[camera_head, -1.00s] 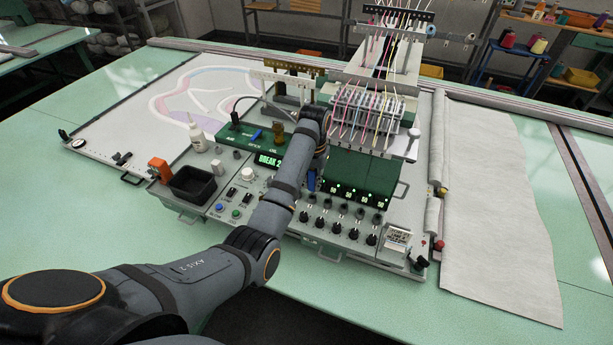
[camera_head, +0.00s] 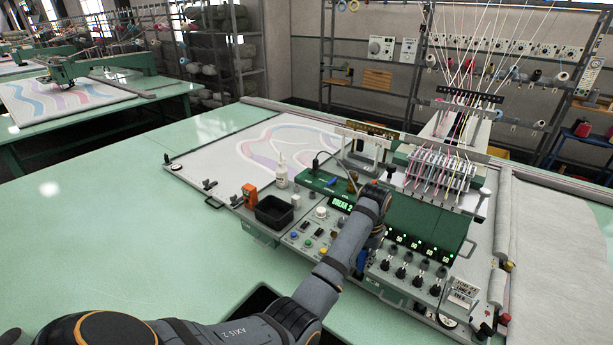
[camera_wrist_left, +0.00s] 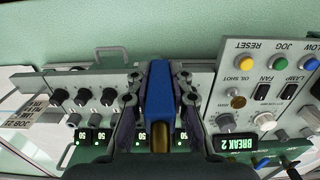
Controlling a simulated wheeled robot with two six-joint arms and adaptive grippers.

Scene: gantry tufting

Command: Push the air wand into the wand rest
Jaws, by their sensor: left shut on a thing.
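My left gripper (camera_wrist_left: 159,98) shows best in the left wrist view, with a dark finger on each side of a blue tool with a brass-coloured end, which looks like the air wand (camera_wrist_left: 160,88). It is shut on this tool. In the head view a small blue part of it (camera_head: 362,258) shows below my wrist, by the gap between the button panel and the knob panel. My wrist hides most of the gripper there. I cannot make out the wand rest, or whether the tool touches it. My right gripper is not in view.
The button panel (camera_wrist_left: 258,85) and knob panel (camera_wrist_left: 85,88) lie close on either side. A black bin (camera_head: 274,213), white bottle (camera_head: 282,177) and orange block (camera_head: 249,195) stand left of my arm. The green table (camera_head: 130,240) is clear at left.

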